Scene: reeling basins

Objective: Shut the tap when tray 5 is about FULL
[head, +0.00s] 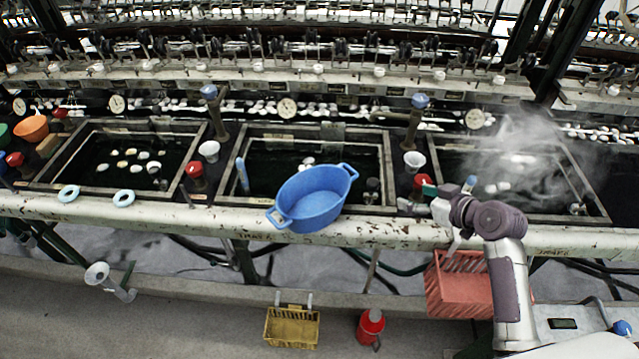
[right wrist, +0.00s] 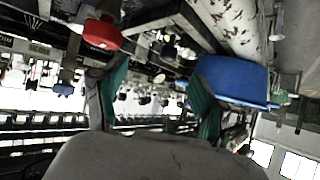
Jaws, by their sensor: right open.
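Three dark rectangular basins stand in a row: left (head: 100,188), middle (head: 262,131) and right (head: 468,140). I cannot read which is tray 5, nor tell its water level. Blue-topped taps (head: 209,92) (head: 420,101) stand at the back between basins. Red knobs (head: 194,171) (head: 421,181) sit on the dividers below them. My right gripper (head: 430,192) is open at the red knob between the middle and right basins; contact is unclear. In the right wrist view a red knob (right wrist: 102,32) is beyond the open, empty fingers (right wrist: 158,95). My left gripper is not in view.
A blue tub (head: 315,195) rests across the middle basin's front edge. Steam (head: 525,145) rises over the right basin. Cups (head: 209,150) (head: 414,160) stand by the knobs. A red crate (head: 460,290), yellow basket (head: 291,327) and red container (head: 370,325) are below the front rail.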

